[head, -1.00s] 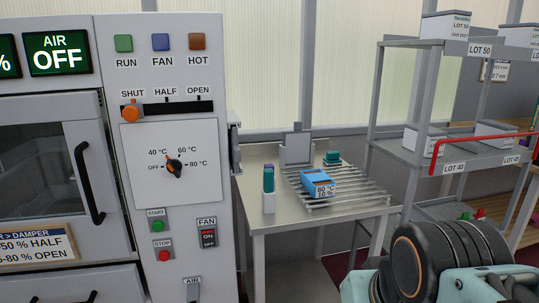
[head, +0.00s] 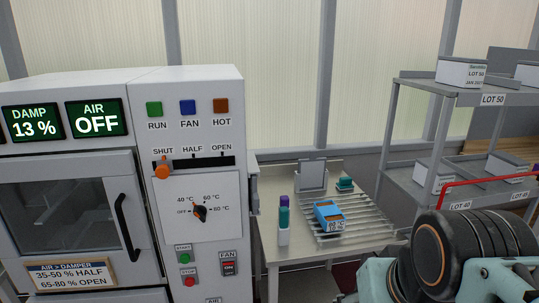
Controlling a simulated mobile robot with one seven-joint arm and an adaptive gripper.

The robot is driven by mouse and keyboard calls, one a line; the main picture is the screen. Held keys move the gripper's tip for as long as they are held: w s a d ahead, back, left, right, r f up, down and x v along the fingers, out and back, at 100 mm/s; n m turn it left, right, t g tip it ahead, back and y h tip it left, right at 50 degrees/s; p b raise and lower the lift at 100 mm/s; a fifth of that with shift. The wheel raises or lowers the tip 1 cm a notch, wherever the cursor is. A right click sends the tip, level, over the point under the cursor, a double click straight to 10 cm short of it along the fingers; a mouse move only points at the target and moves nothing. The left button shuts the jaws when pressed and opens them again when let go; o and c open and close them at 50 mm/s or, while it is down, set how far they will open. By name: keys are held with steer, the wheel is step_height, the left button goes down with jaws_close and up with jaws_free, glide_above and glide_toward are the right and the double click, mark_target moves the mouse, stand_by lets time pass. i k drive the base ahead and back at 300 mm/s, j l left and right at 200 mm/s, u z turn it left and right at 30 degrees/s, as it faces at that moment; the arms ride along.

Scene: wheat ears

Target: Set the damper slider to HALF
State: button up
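The damper slider is an orange knob (head: 162,171) on a dark horizontal slot (head: 205,162) in the oven's front panel. It stands at the left end, under the SHUT label; HALF is at the middle and OPEN at the right. The DAMP display (head: 34,123) reads 13 % and the AIR display (head: 96,117) reads OFF. A notice (head: 71,273) under the oven door gives 35-50 % HALF and 65-80 % OPEN. Part of my arm shows at the lower right; my gripper's fingers are not visible.
Below the slot are a temperature dial (head: 200,213), a green START button (head: 185,258), a red STOP button (head: 188,283) and a FAN switch (head: 229,264). A table (head: 280,254) with a wire rack and blue box stands right of the oven, then grey shelves (head: 445,97).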

mark_target(164, 167)
steer(key=i+u, duration=0.15)
steer(key=u, duration=0.35)
steer(key=i+u, duration=0.1)
steer(key=u, duration=0.35)
steer(key=i+l+u, duration=0.1)
steer(key=u, duration=0.4)
